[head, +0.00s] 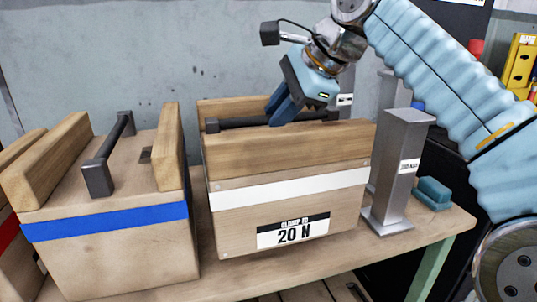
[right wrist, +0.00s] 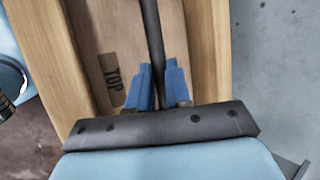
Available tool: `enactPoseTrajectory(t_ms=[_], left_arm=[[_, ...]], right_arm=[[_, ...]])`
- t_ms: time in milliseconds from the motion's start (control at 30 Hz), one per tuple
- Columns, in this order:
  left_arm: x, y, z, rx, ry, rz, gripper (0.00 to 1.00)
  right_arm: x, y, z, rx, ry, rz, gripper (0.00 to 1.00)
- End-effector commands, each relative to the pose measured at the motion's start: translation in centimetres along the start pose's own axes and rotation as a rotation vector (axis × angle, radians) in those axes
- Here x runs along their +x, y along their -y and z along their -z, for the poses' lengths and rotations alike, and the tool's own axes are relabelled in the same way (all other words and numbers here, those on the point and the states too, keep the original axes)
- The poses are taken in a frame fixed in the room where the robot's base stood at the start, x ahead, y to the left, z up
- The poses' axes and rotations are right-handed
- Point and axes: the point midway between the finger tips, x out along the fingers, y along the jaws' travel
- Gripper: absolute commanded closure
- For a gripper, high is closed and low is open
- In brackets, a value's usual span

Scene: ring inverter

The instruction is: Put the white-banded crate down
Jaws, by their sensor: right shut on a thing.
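The white-banded crate (head: 290,193) is a wooden box with a white stripe and a "20 N" label, in the middle of the head view. It looks slightly tilted, and I cannot tell whether its bottom touches the bench. A dark bar handle (head: 240,123) runs across its top between two wooden rails. My right gripper (head: 277,112) comes down from above and is shut on this handle. In the right wrist view the blue fingers (right wrist: 160,85) sit on both sides of the handle (right wrist: 152,35), above a face marked "TOP". My left gripper is not in view.
A blue-banded crate (head: 110,235) stands close on the left, with a red-banded one (head: 10,245) partly visible beyond. Grey metal posts (head: 400,165) stand just right of the white-banded crate. A teal block (head: 433,192) lies near the right end of the wooden bench (head: 455,222).

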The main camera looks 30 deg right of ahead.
Motion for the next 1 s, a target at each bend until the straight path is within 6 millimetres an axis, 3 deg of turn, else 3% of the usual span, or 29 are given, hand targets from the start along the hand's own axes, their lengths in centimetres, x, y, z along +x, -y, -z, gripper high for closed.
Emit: enactPoseTrajectory(t_ms=[333, 767, 800, 933, 1000], left_arm=[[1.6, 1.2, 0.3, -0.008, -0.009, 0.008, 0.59], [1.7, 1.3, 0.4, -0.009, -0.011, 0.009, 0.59], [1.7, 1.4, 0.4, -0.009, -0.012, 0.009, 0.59], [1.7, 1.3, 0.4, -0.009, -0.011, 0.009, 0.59], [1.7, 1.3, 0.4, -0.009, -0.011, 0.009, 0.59]], right_arm=[[3.1, -2.2, 1.3, 0.000, 0.000, 0.003, 1.00], [3.6, -2.5, 1.5, -0.001, 0.001, 0.004, 1.00], [3.7, -2.5, 1.6, 0.000, 0.000, 0.000, 0.78], [3.7, -2.5, 1.5, 0.000, 0.000, 0.000, 0.58], [3.7, -2.5, 1.5, 0.000, 0.000, 0.000, 0.56]])
